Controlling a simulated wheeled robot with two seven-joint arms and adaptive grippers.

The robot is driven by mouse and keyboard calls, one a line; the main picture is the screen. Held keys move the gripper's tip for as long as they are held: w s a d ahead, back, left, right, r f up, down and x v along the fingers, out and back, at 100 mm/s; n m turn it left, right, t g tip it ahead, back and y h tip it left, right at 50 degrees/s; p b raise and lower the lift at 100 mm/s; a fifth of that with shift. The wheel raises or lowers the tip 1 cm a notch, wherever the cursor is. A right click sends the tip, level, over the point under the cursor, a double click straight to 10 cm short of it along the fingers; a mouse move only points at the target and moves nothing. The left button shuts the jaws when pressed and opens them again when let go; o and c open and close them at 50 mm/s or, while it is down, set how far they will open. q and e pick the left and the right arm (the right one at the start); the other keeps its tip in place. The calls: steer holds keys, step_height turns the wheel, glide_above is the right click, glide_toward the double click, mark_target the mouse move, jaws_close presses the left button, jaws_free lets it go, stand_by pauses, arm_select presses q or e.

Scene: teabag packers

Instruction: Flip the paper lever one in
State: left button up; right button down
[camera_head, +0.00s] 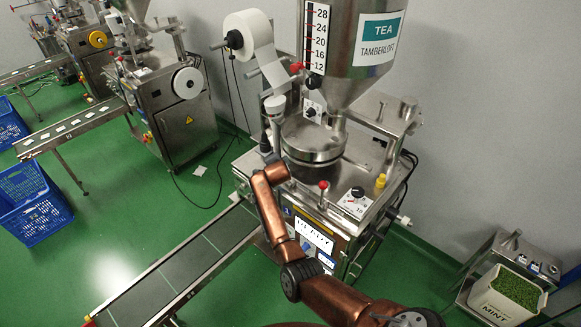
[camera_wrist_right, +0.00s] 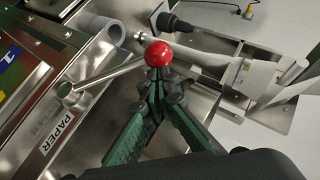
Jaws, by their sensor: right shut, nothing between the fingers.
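In the right wrist view the paper lever is a bare metal rod with a red ball knob (camera_wrist_right: 158,53). Its rod runs left to a round pivot beside the label "PAPER" (camera_wrist_right: 58,133). My right gripper (camera_wrist_right: 157,92) has its dark green fingers closed together, just below the knob in the picture. I cannot tell whether they touch it. In the head view my right gripper (camera_head: 267,155) is at the left side of the tea machine (camera_head: 310,205), and this lever cannot be made out there. My left gripper is out of view.
A paper roll (camera_head: 248,32) hangs above the gripper, and the tea hopper (camera_head: 350,45) rises to the right. Another red-knobbed lever (camera_head: 323,185) stands on the machine top. A conveyor (camera_head: 185,268) runs to the lower left. A mint bin (camera_head: 505,300) stands at far right.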

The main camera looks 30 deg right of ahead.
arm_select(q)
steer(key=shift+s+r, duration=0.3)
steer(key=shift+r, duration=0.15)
arm_select(e)
steer(key=d+v, duration=0.2)
steer(key=v, duration=1)
steer(key=shift+s+r, duration=0.45)
steer(key=shift+r, duration=0.05)
steer(key=shift+d, duration=0.2)
